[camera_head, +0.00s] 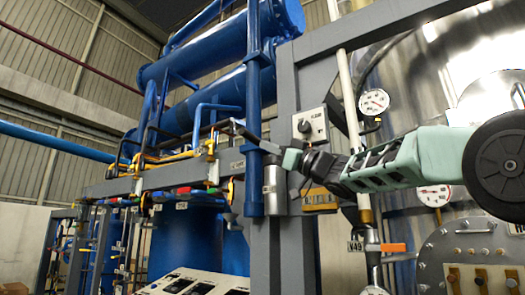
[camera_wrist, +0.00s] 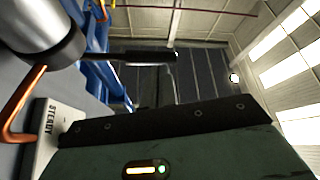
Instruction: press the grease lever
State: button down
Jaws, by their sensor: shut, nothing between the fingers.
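The grease lever (camera_head: 243,131) looks like a thin bar with a dark grip, sticking up and left from the top of a silver cylinder (camera_head: 272,188) on the grey post. In the wrist view the lever's black grip (camera_wrist: 148,57) extends right from the silver cylinder (camera_wrist: 35,28). My gripper (camera_head: 284,155) reaches in from the right, shut and empty, close to the lever's base end and the cylinder's top. I cannot tell whether it touches the lever. In the wrist view my gripper's dark green body fills the bottom, and its fingertips are not clearly seen.
A grey box with a black knob (camera_head: 305,126) is mounted on the post just above my gripper. A pressure gauge (camera_head: 374,101) and the shiny tank stand to the right.

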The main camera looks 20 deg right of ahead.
jog(key=b+v, duration=0.2)
jog(key=v, duration=0.4)
jog(key=shift+d+r, duration=0.15)
jog(key=shift+d, duration=0.05)
dwell(0.6)
